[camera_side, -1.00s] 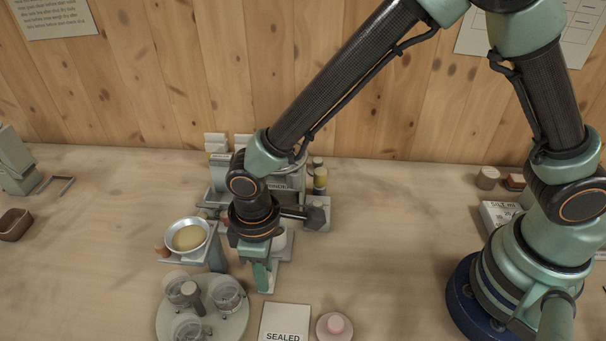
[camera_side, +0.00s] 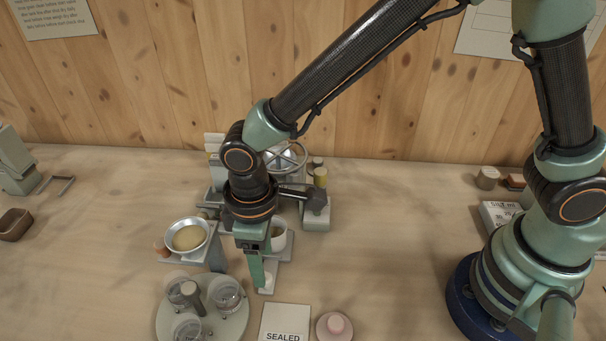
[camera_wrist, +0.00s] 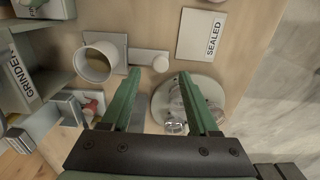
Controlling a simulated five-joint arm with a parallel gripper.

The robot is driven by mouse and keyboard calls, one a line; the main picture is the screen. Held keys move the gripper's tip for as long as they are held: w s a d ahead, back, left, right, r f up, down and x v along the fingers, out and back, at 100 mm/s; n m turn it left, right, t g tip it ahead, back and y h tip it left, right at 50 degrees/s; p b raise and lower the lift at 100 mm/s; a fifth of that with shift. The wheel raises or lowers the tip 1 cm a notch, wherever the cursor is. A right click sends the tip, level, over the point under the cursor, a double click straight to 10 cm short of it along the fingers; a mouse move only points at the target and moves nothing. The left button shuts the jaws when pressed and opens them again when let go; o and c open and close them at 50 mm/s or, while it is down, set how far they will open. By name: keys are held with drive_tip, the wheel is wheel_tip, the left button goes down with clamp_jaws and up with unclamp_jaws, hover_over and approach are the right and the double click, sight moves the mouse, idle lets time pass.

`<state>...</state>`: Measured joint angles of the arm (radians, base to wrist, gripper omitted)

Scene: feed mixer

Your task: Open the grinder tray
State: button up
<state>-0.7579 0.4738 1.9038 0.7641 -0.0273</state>
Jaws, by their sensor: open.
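The grinder (camera_wrist: 22,72) is a grey labelled housing at the left of the wrist view, partly hidden behind my arm in the side view. Its flat grey tray (camera_wrist: 121,42) sits in front, with a pale cup (camera_wrist: 98,63) standing on it. A narrow handle strip (camera_wrist: 147,57) runs from the tray to a round pale knob (camera_wrist: 160,63). My gripper (camera_wrist: 158,73) is open and empty, its green fingertips on either side of the knob in the wrist view. In the side view my gripper (camera_side: 262,281) hangs over the handle end; contact cannot be told.
A turntable with glass jars (camera_side: 237,316) stands in front of my gripper. A pan of yellowish feed (camera_side: 188,237) is on a stand at left. A SEALED card (camera_side: 284,321) and a pink round object (camera_side: 335,325) lie at front.

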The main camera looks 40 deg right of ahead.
wheel_tip(320, 180, up, 8)
drive_tip(key=shift+r, duration=0.2)
drive_tip(key=w+d+r+m+t+y, duration=0.1)
drive_tip(key=w+d+r+m, duration=0.15)
drive_tip(key=d, duration=0.35)
drive_tip(key=w+d+r+m+t, duration=0.1)
drive_tip(key=d+r, duration=0.3)
drive_tip(key=d, duration=0.3)
drive_tip(key=s+d+r+m+t, duration=0.1)
drive_tip(key=s+d+m, duration=0.1)
drive_tip(key=d, duration=0.5)
drive_tip(key=s+d+r+m+t+h, duration=0.1)
drive_tip(key=s+d+r+m+t, duration=0.1)
drive_tip(key=d, duration=0.6)
drive_tip(key=shift+s+r+m+t, duration=0.2)
drive_tip(key=shift+m+t, duration=0.1)
drive_tip(key=shift+m, duration=0.45)
